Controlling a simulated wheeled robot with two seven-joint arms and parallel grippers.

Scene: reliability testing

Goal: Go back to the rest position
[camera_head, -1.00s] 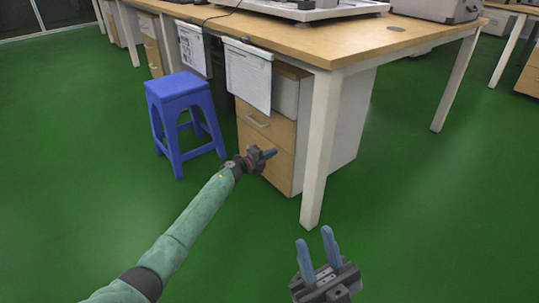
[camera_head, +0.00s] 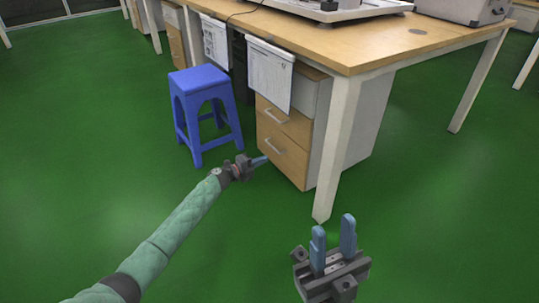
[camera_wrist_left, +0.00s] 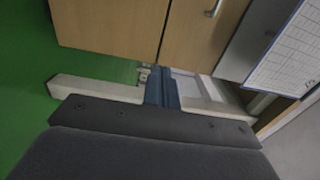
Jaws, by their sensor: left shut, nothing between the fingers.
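My left gripper (camera_head: 260,161) reaches in from the lower left, in front of the wooden drawer cabinet and to the right of the blue stool's legs. Its blue fingers are together and empty; they also show in the left wrist view (camera_wrist_left: 161,88), side by side in front of the cabinet. My right gripper (camera_head: 333,232) is at the bottom, right of the middle, over the green floor. Its two blue fingers point up with a gap between them and nothing in it.
A wooden desk (camera_head: 380,48) with a white leg (camera_head: 337,150) stands ahead. A drawer cabinet (camera_head: 283,150) is under it, with a sheet of paper (camera_head: 268,75) hanging above. A blue stool (camera_head: 200,82) stands to the left. The green floor is clear at left and right.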

